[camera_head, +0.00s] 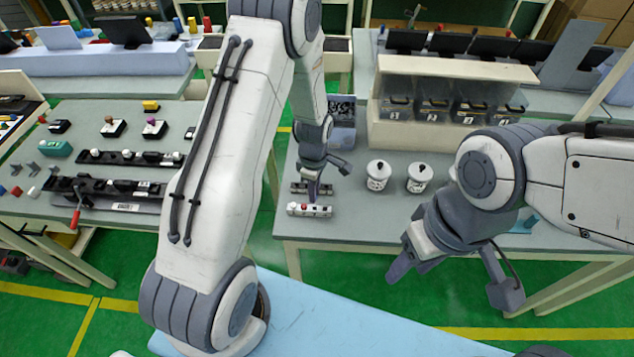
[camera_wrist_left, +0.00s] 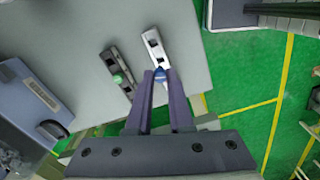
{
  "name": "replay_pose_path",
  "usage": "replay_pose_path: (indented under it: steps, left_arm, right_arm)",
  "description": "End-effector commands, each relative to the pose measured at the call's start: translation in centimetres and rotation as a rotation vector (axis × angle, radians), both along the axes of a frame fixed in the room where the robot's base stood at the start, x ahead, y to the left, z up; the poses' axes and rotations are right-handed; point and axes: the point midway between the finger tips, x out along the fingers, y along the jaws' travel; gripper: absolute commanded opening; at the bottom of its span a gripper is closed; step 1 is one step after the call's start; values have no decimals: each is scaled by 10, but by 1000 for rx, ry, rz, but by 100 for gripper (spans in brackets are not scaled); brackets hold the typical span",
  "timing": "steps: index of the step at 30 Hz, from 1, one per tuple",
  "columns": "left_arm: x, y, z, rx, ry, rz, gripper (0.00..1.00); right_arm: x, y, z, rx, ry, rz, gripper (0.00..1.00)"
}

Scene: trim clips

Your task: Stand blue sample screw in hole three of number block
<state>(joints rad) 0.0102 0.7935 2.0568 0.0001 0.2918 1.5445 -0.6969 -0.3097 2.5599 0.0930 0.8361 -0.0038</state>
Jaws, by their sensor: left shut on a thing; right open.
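The light number block (camera_head: 322,211) lies near the front edge of the centre table, with a small red spot near its left end in the head view. The left wrist view shows this pale block (camera_wrist_left: 153,42) with dark square marks on top. My left gripper (camera_head: 314,194) points down over the blocks. Its fingers (camera_wrist_left: 163,78) are shut on the blue sample screw (camera_wrist_left: 160,74), mostly hidden between the tips, at the block's near end. I cannot tell whether the screw is in a hole. My right gripper (camera_head: 447,280) is open and empty in front of the table.
A dark block (camera_wrist_left: 110,60) with a green piece lies beside the pale block. Two white lidded jars (camera_head: 378,177) (camera_head: 419,179) stand to the right. A clear-fronted cabinet (camera_head: 450,85) stands behind. The left table (camera_head: 90,215) carries several fixtures.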

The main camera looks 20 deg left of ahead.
Motion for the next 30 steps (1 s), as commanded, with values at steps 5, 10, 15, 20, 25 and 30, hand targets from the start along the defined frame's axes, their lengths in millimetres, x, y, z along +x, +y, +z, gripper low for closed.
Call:
replay_pose_path:
  steps: [5,10,15,20,25,30]
  left_arm:
    - [0,0,0,0,0,-2,0]
    - [0,0,0,0,0,-3,0]
    - [0,-2,1,0,0,-3,0]
    - [0,-2,-3,0,0,-3,0]
    - [0,-2,-6,0,-1,-3,0]
    - [0,-1,-10,0,-1,-3,0]
  right_arm:
    - [0,0,-1,0,0,0,50]
    - [0,0,0,0,0,0,50]
    - [0,0,0,0,0,0,50]
    - [0,0,-2,0,0,0,50]
    - [0,0,-5,0,0,-1,50]
    - [0,0,-8,0,0,-1,50]
